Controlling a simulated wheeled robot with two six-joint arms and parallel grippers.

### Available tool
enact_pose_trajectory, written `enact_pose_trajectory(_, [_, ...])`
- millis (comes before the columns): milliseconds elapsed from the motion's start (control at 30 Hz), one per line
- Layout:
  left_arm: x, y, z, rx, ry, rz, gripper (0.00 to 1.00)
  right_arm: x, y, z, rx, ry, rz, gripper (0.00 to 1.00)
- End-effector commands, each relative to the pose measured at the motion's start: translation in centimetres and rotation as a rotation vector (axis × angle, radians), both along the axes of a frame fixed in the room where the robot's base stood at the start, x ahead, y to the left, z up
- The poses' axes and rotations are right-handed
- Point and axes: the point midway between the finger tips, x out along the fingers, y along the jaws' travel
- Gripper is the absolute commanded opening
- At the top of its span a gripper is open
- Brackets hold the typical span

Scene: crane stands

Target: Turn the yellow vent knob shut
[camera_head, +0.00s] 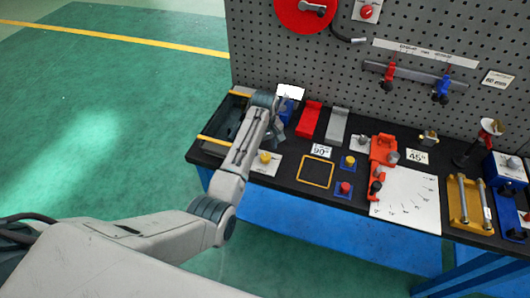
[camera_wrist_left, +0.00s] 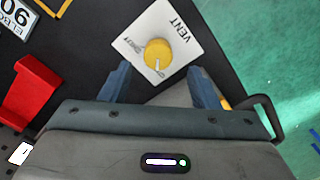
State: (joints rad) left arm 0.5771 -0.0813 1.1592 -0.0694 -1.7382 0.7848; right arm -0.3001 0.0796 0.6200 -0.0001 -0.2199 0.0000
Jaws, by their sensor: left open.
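The yellow vent knob (camera_wrist_left: 157,54) sits on a white plate (camera_wrist_left: 178,33) marked VENT in the left wrist view. A pale pointer line on the knob runs toward the bottom of that view; the small print beside the knob is too small to read surely. In the head view the knob (camera_head: 265,157) is on the bench, just right of my left forearm. My left gripper (camera_wrist_left: 160,84) is open and empty. Its two blue fingers are spread either side of the knob's line, short of it in the picture, with no visible contact. My right gripper is not in view.
A grey pegboard (camera_head: 300,65) stands behind. Green floor is clear at left.

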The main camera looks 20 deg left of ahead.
Motion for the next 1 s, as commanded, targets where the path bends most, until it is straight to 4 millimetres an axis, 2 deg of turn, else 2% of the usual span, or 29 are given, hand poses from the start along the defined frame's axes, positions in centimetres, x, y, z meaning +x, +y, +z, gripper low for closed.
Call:
enact_pose_trajectory(133, [-0.1, 0.0, -2.5, -0.001, 0.004, 0.0, 0.56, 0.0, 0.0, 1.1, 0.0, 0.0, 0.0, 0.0])
enact_pose_trajectory(300, [0.0, 0.0, -4.4, 0.0, 0.001, 0.0, 0.56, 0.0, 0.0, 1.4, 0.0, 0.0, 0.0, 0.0])
enact_pose_trajectory(667, [0.0, 0.0, -5.2, 0.0, -0.001, 0.0, 0.56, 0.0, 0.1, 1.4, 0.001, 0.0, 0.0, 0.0])
enact_pose_trajectory(700, [0.0, 0.0, -5.2, 0.0, -0.001, 0.0, 0.54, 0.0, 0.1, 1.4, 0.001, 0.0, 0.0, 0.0])
enact_pose_trajectory(767, [0.0, 0.0, -5.2, 0.0, -0.001, 0.0, 0.42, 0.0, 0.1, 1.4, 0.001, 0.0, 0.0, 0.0])
enact_pose_trajectory(900, [0.0, 0.0, -5.1, 0.0, -0.001, -0.001, 0.15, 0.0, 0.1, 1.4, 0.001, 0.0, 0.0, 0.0])
enact_pose_trajectory(933, [0.0, 0.0, -5.1, 0.0, -0.001, -0.001, 0.11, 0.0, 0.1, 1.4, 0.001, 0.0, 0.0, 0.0])
enact_pose_trajectory(1000, [0.0, 0.0, -5.1, 0.0, -0.001, -0.001, 0.11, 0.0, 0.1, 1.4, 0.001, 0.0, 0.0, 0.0])
